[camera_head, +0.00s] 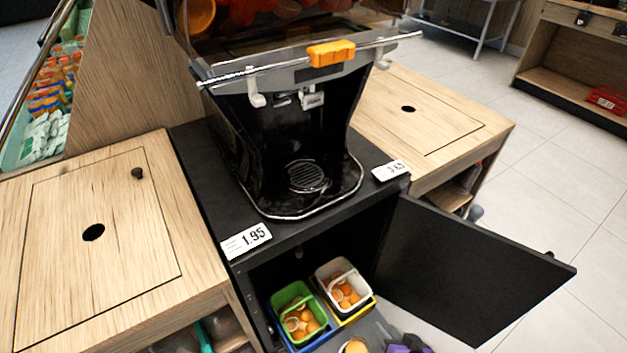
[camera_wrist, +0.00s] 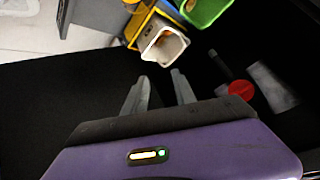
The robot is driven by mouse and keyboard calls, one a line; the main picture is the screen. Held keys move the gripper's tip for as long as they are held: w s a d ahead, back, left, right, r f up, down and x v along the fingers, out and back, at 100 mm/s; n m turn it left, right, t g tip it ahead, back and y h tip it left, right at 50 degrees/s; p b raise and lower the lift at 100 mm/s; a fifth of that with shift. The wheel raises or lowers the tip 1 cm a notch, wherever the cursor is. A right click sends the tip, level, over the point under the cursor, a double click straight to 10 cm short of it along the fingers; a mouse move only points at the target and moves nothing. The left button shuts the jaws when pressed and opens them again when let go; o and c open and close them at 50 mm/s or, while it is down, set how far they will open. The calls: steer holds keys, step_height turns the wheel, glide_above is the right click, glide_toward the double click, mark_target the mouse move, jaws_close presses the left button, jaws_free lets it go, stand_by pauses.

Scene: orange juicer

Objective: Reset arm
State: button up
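My gripper (camera_wrist: 160,76) shows in the wrist view as a purple body with two grey fingers. The fingers are apart and nothing is seen between them. Beyond the fingertips are a white bucket (camera_wrist: 164,48) and a green bucket (camera_wrist: 203,12). In the head view, a purple part (camera_head: 405,347) at the bottom edge looks like my gripper, mostly cut off by the frame. It is low, in front of the open cabinet. The rest of my arm is not clearly seen.
The black cabinet door (camera_head: 465,275) stands open to the right. Green (camera_head: 298,320) and white (camera_head: 345,286) buckets with orange pieces sit in the cabinet below the juicer (camera_head: 300,150). Wooden counters (camera_head: 95,260) flank it. Floor (camera_head: 560,185) at the right is clear.

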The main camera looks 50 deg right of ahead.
steer(key=s+a+r+n+t+y, duration=0.15)
steer(key=a+r+n, duration=0.3)
steer(key=r, duration=0.55)
steer(key=s+a+r+n+t+y, duration=0.1)
steer(key=a+r+n+t+y, duration=0.2)
steer(key=a+r, duration=0.5)
steer(key=s+a+r+n+t+y, duration=0.15)
steer(key=a+r+n, duration=0.3)
steer(key=r, duration=0.75)
step_height(320, 180, up, 13)
steer(key=w+d+p, duration=0.1)
steer(key=p, duration=1.3)
steer(key=shift+t+h, duration=0.3)
